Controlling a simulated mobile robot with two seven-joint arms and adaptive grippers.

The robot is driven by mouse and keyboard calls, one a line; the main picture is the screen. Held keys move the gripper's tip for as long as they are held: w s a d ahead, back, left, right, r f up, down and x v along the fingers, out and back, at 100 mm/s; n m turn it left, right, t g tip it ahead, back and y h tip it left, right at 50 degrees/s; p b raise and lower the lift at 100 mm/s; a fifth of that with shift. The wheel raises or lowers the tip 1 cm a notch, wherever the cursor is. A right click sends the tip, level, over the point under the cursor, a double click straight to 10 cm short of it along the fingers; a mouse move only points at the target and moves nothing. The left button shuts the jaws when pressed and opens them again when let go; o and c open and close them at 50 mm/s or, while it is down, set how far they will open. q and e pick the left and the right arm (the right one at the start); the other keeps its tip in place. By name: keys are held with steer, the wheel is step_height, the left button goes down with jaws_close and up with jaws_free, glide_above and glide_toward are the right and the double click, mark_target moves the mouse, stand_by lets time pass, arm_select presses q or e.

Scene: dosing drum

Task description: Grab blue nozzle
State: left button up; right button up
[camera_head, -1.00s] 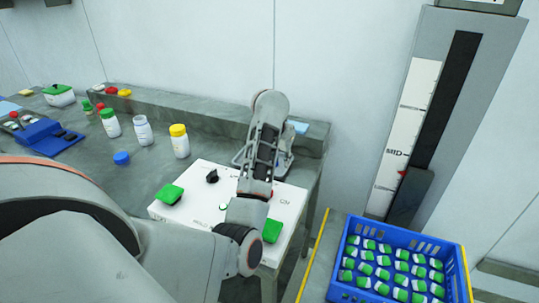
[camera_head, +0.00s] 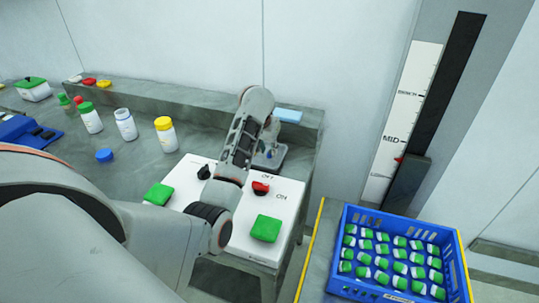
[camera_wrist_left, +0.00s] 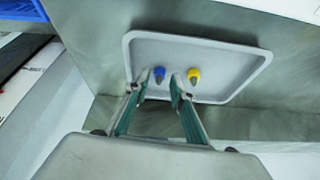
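In the left wrist view a blue nozzle (camera_wrist_left: 159,73) stands in a shallow grey tray (camera_wrist_left: 225,55), close beside a yellow nozzle (camera_wrist_left: 194,76). My left gripper (camera_wrist_left: 160,78) is open, its two fingers pointing at the tray. The right finger lies between the two nozzles in the picture. In the head view my left gripper (camera_head: 268,150) is largely hidden behind its arm, at the bench's back right. My right gripper is not in view.
A white control panel (camera_head: 238,245) with green buttons and a red switch (camera_head: 260,187) lies below the arm. Bottles, including a yellow-capped one (camera_head: 166,135), stand to the left. A blue crate (camera_head: 347,286) of green-and-white items is at right. A raised ledge (camera_head: 190,105) runs behind.

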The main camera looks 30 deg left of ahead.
arm_select(q)
steer(key=shift+x, duration=0.9)
steer(key=shift+w, duration=0.1)
steer(key=c, duration=0.5)
steer(key=shift+r, duration=0.15)
steer(key=shift+c, duration=0.2)
